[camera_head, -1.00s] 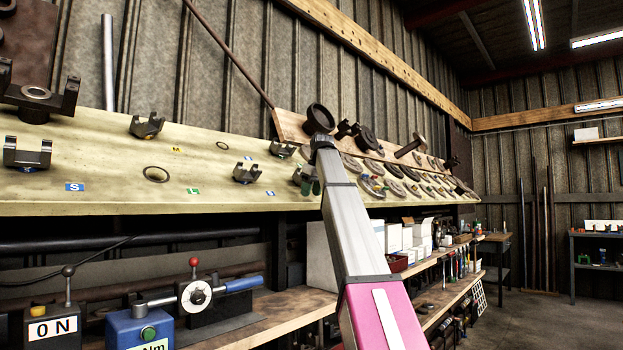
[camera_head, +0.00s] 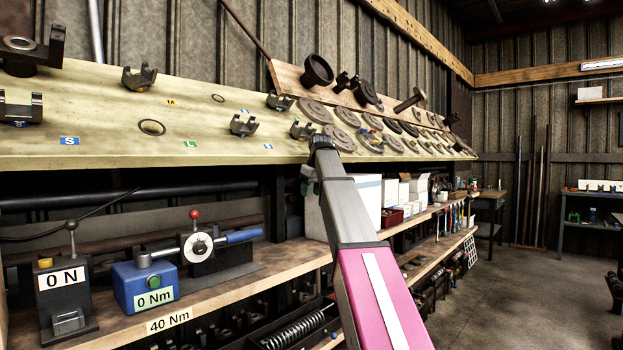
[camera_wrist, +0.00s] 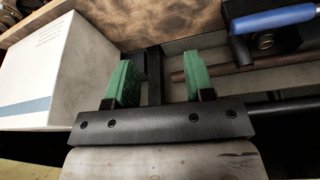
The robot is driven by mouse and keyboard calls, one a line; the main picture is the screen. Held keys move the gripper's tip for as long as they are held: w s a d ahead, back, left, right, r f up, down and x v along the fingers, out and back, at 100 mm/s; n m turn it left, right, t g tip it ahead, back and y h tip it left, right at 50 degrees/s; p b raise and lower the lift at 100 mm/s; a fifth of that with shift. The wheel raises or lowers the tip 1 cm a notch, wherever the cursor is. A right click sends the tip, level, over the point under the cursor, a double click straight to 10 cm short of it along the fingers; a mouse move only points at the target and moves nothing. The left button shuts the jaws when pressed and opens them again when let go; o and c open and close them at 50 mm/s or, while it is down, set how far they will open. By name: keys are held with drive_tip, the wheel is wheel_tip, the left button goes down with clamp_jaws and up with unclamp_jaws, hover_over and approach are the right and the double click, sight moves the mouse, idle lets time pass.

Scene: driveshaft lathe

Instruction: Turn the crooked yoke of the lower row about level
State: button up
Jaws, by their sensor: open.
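Dark metal yokes stand in two rows on the pale sloping board (camera_head: 100,105) in the head view. The lower row shows a left yoke (camera_head: 20,110), a middle yoke (camera_head: 243,126) and a right yoke (camera_head: 302,131) close to my arm's upper end. The middle one looks slightly tilted, but I cannot tell surely which is crooked. The upper row has a yoke (camera_head: 139,77) and another (camera_head: 279,101). My gripper (camera_wrist: 158,83) shows two green fingers, apart and empty, in the wrist view. No yoke is visible there. In the head view it is mostly hidden behind my arm.
Below the board, a shelf (camera_head: 215,297) carries a blue 0 Nm box (camera_head: 145,287), a black 0 N device (camera_head: 64,290) and a blue-handled tool (camera_head: 232,237). A white box (camera_wrist: 60,70) stands left of my fingers. Flanges (camera_head: 345,118) lie farther right.

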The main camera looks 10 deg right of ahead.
drive_tip(key=s+f+m+g, duration=0.1)
drive_tip(key=s+f, duration=0.2)
drive_tip(key=f, duration=1.1)
drive_tip(key=s+f+m, duration=0.1)
drive_tip(key=s+f, duration=0.3)
drive_tip(key=f, duration=0.9)
drive_tip(key=s+f+m+g, duration=0.1)
drive_tip(key=s+f, duration=0.2)
drive_tip(key=f, duration=1.1)
drive_tip(key=s+f+m+g+h, duration=0.1)
drive_tip(key=s+f+m, duration=0.1)
drive_tip(key=s+f, duration=1.7)
wheel_tip(320, 180, down, 3)
drive_tip(key=shift+s+d+m+h, duration=0.3)
drive_tip(key=shift+m, duration=0.1)
